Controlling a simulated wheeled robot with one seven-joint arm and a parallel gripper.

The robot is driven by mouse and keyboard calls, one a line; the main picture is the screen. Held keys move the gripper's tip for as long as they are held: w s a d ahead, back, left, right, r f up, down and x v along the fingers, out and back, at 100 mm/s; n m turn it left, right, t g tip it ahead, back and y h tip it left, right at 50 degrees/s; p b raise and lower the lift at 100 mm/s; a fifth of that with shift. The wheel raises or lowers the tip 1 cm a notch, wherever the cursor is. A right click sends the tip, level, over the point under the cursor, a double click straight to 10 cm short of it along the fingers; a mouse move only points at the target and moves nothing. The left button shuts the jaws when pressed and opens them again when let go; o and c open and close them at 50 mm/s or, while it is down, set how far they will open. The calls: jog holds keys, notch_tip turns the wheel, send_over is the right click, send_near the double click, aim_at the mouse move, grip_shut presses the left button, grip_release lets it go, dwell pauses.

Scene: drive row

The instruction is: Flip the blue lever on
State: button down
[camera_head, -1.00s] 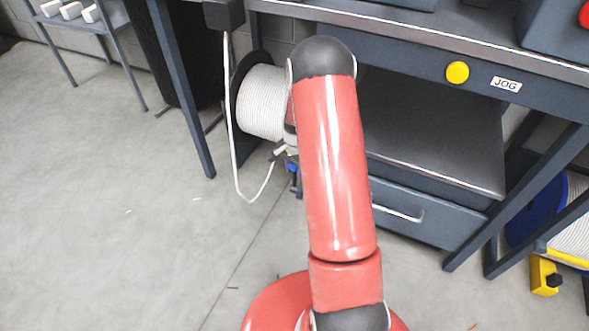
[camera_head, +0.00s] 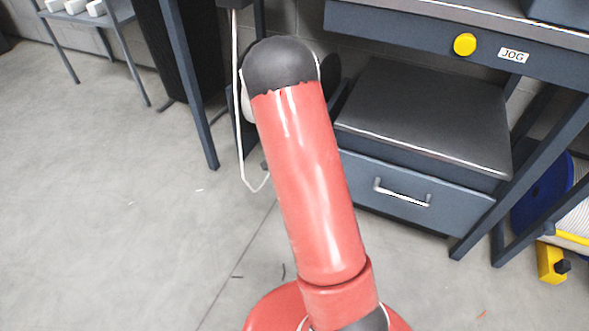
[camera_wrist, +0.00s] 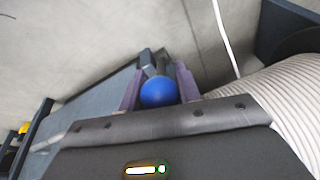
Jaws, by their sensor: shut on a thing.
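The blue lever's round knob (camera_wrist: 158,93) shows in the wrist view, between the fingers of my gripper (camera_wrist: 157,84). The two purple-grey fingers are shut on it, one on each side. A grey bar or bracket stands just beyond the knob; how the lever's shaft is set is hidden. In the head view my red arm covers the gripper and the lever, so neither shows there.
A workbench with a yellow button (camera_head: 465,44), a JOG label (camera_head: 513,55) and a drawer (camera_head: 415,192) stands at right. A white cable (camera_head: 238,130) hangs left of my arm. White coiled rope (camera_wrist: 290,100) is close at the gripper's right. Open floor lies left.

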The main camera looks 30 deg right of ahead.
jog(key=s+a+f+b, duration=0.1)
jog(key=s+a+f, duration=0.1)
jog(key=a+f, duration=0.1)
jog(key=shift+s+f+b, duration=0.15)
jog(key=shift+s+b, duration=0.15)
jog(key=shift+b, duration=0.1)
jog(key=shift+w+d, duration=0.1)
jog(key=shift+d, duration=0.1)
dwell(0.9)
jog(key=c, duration=1.1)
grip_release()
jog(key=shift+d, duration=0.1)
jog(key=shift+o, duration=0.5)
jog(key=p+v, duration=0.2)
jog(key=v, duration=0.6)
